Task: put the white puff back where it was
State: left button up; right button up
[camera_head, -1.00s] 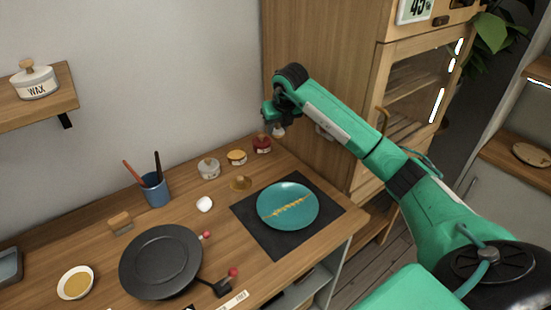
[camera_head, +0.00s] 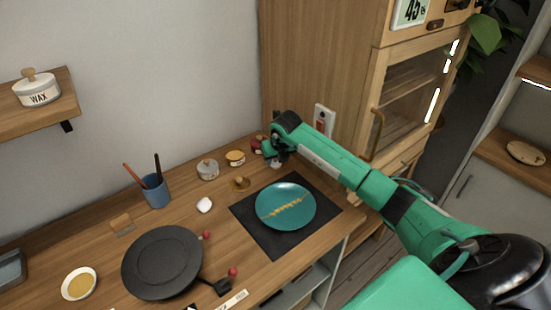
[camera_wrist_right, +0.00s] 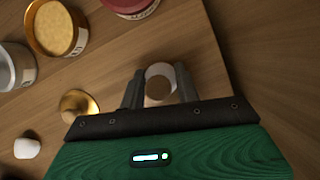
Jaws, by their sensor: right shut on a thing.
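My right gripper (camera_head: 274,158) is shut on a small white puff with a round brown top, low over the back right of the wooden table. In the right wrist view the puff (camera_wrist_right: 159,84) sits between the fingers of my gripper (camera_wrist_right: 158,92), its brown top facing the camera. I cannot tell whether its underside touches the table. The red jar (camera_head: 256,145) is just left of the gripper and partly hidden by it. A separate white lump (camera_head: 204,205) lies on the table to the left. My left gripper is not in view.
A teal plate with a gold seam (camera_head: 302,214) lies on a dark mat (camera_head: 252,218). A tall wooden cabinet (camera_head: 310,60) stands right behind the gripper.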

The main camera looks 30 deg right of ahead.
jog(key=shift+f, duration=0.15)
jog(key=o, duration=0.9)
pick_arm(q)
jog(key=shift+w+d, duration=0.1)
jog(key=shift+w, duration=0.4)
pick_arm(e)
jog(key=shift+r, duration=0.25)
jog(key=shift+s+r, duration=0.1)
jog(key=shift+r, duration=0.25)
pick_arm(q)
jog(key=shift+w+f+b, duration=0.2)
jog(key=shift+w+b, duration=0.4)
jog(key=shift+b, duration=0.05)
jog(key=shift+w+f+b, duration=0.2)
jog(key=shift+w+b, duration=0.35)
jog(key=shift+b, duration=0.05)
pick_arm(e)
jog(key=v, duration=1.1)
jog(key=shift+a+r, duration=0.1)
